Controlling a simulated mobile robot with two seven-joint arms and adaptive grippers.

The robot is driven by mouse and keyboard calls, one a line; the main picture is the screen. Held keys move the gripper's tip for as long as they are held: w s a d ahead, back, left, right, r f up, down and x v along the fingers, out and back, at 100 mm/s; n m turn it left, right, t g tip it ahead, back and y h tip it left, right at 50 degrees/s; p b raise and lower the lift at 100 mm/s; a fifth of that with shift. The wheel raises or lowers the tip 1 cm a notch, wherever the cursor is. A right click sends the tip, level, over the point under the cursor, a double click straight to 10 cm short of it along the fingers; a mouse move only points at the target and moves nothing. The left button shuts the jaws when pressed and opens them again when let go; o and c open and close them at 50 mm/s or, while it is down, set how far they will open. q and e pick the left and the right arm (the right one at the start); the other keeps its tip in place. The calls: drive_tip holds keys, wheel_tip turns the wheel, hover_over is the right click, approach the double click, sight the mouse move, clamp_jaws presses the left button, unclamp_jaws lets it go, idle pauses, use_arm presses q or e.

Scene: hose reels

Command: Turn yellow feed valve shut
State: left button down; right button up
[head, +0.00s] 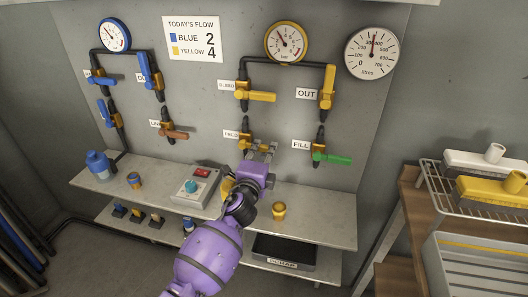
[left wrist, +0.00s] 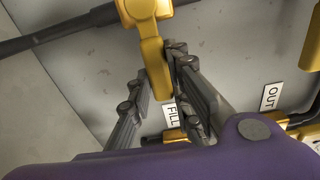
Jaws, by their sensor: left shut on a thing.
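The yellow feed valve (head: 246,138) is on the wall panel beside the FEED label (head: 231,134). My left gripper (head: 262,149) is at this valve and hides most of its handle in the head view. In the left wrist view the yellow handle (left wrist: 153,58) lies between the fingers of my left gripper (left wrist: 160,98), which are shut on it. The handle appears to stand crosswise to the dark pipe (left wrist: 50,34). My right gripper is in neither view.
The yellow bleed valve (head: 258,96) is above, the yellow out valve (head: 326,88) up to the right, and the green-handled fill valve (head: 333,159) to the right. A shelf (head: 325,222) below holds a control box (head: 193,189) and a yellow cup (head: 279,210).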

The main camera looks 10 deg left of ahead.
use_arm(q)
drive_tip(key=shift+a+f, duration=0.1)
drive_tip(key=c, duration=1.6)
unclamp_jaws()
drive_tip(key=s, duration=1.2)
drive_tip(key=shift+a, duration=0.2)
